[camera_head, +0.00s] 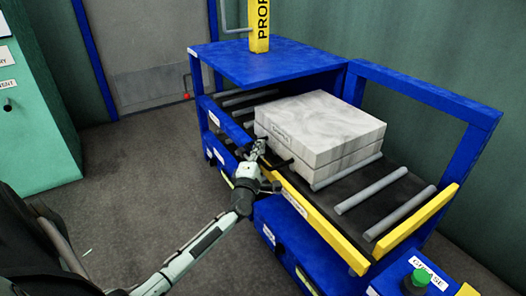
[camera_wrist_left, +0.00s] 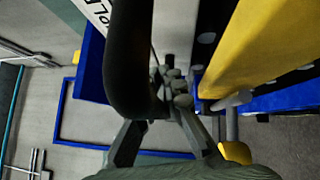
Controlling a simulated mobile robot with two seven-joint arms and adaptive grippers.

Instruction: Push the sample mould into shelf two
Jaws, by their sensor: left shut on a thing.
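The sample mould (camera_head: 320,130) is a pale grey marbled block in two layers. It lies flat on the rollers of the blue and yellow rack, partly towards the blue-topped bay. My left gripper (camera_head: 258,150) is at the mould's near-left side, by a dark handle (camera_head: 279,161). In the left wrist view this dark curved handle (camera_wrist_left: 130,60) passes between the fingers of my left gripper (camera_wrist_left: 163,125), which is shut on it. A label with partly readable letters (camera_wrist_left: 97,10) shows at the top there. Which shelf is number two cannot be read. My right gripper is out of view.
The blue bay top (camera_head: 265,62) stands over the rollers at the far left. Bare rollers (camera_head: 372,190) lie right of the mould. A yellow rail (camera_head: 318,225) runs along the near edge. A green button (camera_head: 420,278) is at lower right. Open floor lies left.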

